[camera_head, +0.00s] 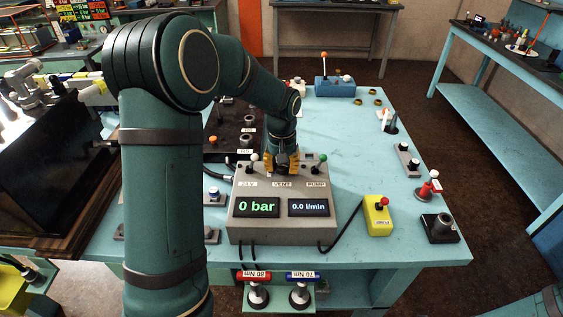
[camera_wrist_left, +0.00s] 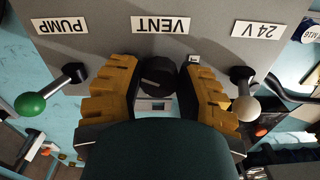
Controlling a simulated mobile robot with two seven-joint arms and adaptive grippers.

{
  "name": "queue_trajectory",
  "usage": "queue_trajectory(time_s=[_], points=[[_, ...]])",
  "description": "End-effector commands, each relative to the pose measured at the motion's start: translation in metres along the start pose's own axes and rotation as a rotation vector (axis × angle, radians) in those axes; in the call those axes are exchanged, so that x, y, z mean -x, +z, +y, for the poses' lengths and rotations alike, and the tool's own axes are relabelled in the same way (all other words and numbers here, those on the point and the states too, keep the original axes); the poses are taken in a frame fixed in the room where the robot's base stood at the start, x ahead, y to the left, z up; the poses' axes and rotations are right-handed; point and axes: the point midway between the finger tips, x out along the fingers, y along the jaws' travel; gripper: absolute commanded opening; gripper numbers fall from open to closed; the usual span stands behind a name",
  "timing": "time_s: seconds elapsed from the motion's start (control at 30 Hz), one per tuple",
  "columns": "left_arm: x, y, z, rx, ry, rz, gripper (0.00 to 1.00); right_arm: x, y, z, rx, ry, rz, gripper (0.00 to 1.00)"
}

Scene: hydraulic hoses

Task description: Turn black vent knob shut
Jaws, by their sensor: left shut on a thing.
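The grey control box (camera_head: 240,225) stands on the blue table, with labels 24 V, VENT and PUMP and displays reading 0 bar and 0.0 l/min. In the left wrist view the black vent knob (camera_wrist_left: 158,76) sits by the VENT label (camera_wrist_left: 160,24), between the yellow fingers of my left gripper (camera_wrist_left: 160,92). The gripper is closed around the knob from both sides. In the head view my left gripper (camera_head: 282,162) reaches down onto the box at VENT and hides the knob. My right gripper is not in view.
A white-tipped lever (camera_head: 253,158) and a green-tipped lever (camera_head: 321,159) stand close on either side of the gripper.

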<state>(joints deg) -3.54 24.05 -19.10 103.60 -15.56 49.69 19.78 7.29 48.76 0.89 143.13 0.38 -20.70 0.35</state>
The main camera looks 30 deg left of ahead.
Motion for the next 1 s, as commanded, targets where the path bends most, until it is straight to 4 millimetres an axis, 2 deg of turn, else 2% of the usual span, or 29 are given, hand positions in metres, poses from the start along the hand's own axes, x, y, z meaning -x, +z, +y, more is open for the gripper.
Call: queue_trajectory(time_s=[0.2,0.5,1.0], points=[[-0.001,0.002,0.001,0.178,-0.003,-0.007,0.02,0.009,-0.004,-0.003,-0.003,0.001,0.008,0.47],[-0.001,0.002,0.002,0.345,-0.003,-0.007,0.02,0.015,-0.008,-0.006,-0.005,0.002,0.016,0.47],[-0.002,0.002,0.001,0.414,-0.003,-0.006,0.02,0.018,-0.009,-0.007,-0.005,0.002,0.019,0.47]])
